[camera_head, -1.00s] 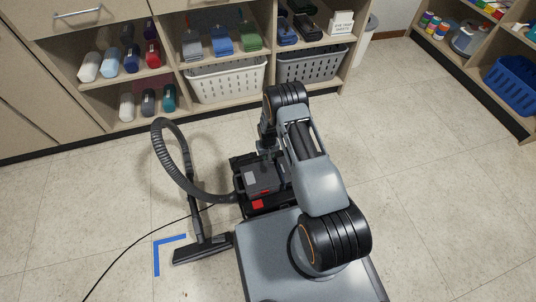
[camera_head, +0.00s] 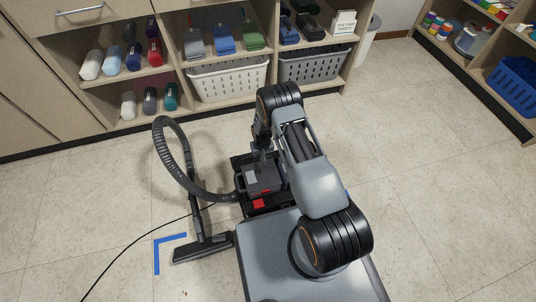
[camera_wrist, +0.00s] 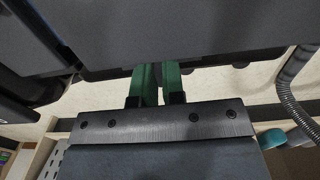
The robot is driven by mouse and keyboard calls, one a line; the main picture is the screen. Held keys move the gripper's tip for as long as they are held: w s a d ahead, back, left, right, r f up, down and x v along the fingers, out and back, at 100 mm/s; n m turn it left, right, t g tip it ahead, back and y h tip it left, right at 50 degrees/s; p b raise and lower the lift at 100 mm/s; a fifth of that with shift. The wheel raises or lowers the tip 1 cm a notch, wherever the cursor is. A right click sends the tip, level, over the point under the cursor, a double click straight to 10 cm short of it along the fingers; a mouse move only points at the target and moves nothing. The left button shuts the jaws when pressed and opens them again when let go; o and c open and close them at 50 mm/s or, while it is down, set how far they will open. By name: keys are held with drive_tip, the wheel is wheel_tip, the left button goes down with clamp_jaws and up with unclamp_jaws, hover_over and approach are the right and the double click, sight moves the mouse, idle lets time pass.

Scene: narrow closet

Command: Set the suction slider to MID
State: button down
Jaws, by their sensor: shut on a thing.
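The vacuum cleaner (camera_head: 258,182) is a dark grey and black box with a red patch, standing on the floor. Its dark body (camera_wrist: 190,30) fills the top of the wrist view. My gripper (camera_wrist: 157,70) has two green fingers close together, their tips at the edge of that body. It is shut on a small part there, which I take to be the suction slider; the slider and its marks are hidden. In the head view my gripper (camera_head: 262,153) reaches down to the vacuum's top, partly behind my arm.
The ribbed hose (camera_head: 165,160) arcs to the left, and the floor nozzle (camera_head: 203,248) lies beside a blue corner mark (camera_head: 157,255). A black cord (camera_head: 130,245) crosses the floor. Shelves with baskets (camera_head: 228,80) stand behind. The floor to the right is clear.

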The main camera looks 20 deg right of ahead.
drive_tip(key=c, duration=1.2)
unclamp_jaws()
drive_tip(key=shift+r, duration=0.15)
wheel_tip(320, 180, up, 14)
drive_tip(key=p, duration=0.5)
drive_tip(key=shift+f, duration=0.2)
drive_tip(key=s+d+r+t+p, duration=0.15)
drive_tip(key=r+p, duration=0.65)
drive_tip(key=r, duration=1.1)
drive_tip(key=s+r+p, duration=0.3)
drive_tip(key=r+p, duration=0.4)
drive_tip(key=r, duration=1.2)
drive_tip(key=s+r+t+p, duration=0.1)
drive_tip(key=s+r+p, duration=0.7)
drive_tip(key=r, duration=0.6)
drive_tip(key=s+d+r+t+p, duration=0.1)
drive_tip(key=s+r+p, duration=0.7)
drive_tip(key=r, duration=0.6)
drive_tip(key=shift+s+d+r, duration=0.25)
drive_tip(key=shift+s, duration=0.65)
